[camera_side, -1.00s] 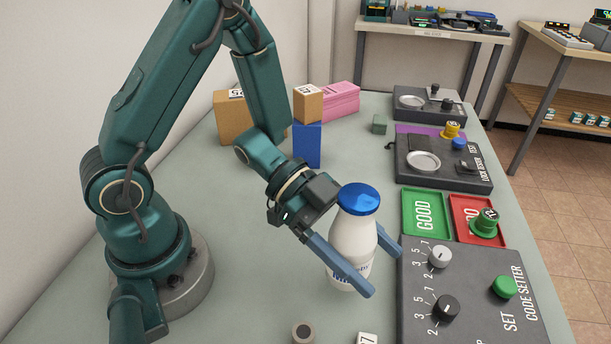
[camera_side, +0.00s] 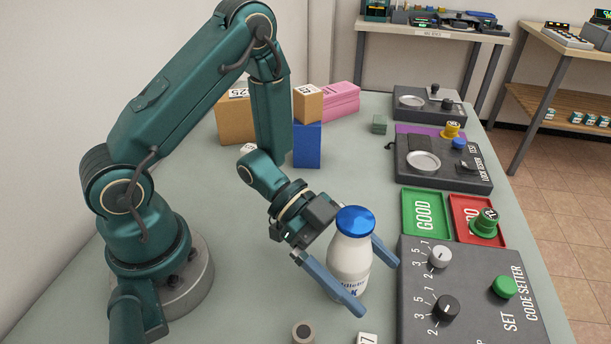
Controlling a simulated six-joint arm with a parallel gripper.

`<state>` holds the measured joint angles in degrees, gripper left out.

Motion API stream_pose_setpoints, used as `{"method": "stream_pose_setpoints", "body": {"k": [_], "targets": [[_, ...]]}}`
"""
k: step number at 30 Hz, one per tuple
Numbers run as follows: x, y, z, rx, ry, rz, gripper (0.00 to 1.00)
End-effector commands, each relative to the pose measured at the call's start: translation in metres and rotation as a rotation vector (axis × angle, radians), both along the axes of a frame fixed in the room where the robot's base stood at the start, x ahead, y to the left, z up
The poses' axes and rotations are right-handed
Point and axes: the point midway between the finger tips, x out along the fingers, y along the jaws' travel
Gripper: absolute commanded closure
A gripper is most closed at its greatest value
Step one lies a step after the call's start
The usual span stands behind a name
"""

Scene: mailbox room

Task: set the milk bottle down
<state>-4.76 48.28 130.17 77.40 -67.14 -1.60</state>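The milk bottle (camera_side: 350,258) is white with a blue cap and blue print on its label. It stands about upright at the front middle of the table, just left of the code setter. My gripper (camera_side: 379,287) is low around the bottle, one finger on each side. The near finger crosses in front of the bottle's lower left, and the far finger shows past its right side. The fingers look spread a little wider than the bottle. Their contact with it, and part of its base, are hidden.
The code setter (camera_side: 472,300) with knobs and a green button lies close on the right. Behind it are the green GOOD tray (camera_side: 424,213) and a red tray (camera_side: 465,208). A small round piece (camera_side: 303,332) and a white tag (camera_side: 367,339) lie in front.

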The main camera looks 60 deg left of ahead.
Motion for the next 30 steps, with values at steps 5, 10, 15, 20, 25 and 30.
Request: {"method": "stream_pose_setpoints", "body": {"k": [5,10,15,20,25,30], "targets": [[0.000,0.000,0.001,0.000,0.000,0.000,0.00],[-0.001,0.006,0.007,-0.001,-0.001,0.003,0.00],[-0.008,0.030,0.017,0.000,-0.001,0.008,0.00],[-0.016,0.055,0.027,0.002,-0.003,0.008,0.00],[-0.025,0.080,0.038,0.002,-0.003,0.006,0.00],[-0.030,0.097,0.046,0.000,-0.004,0.004,0.00]]}}
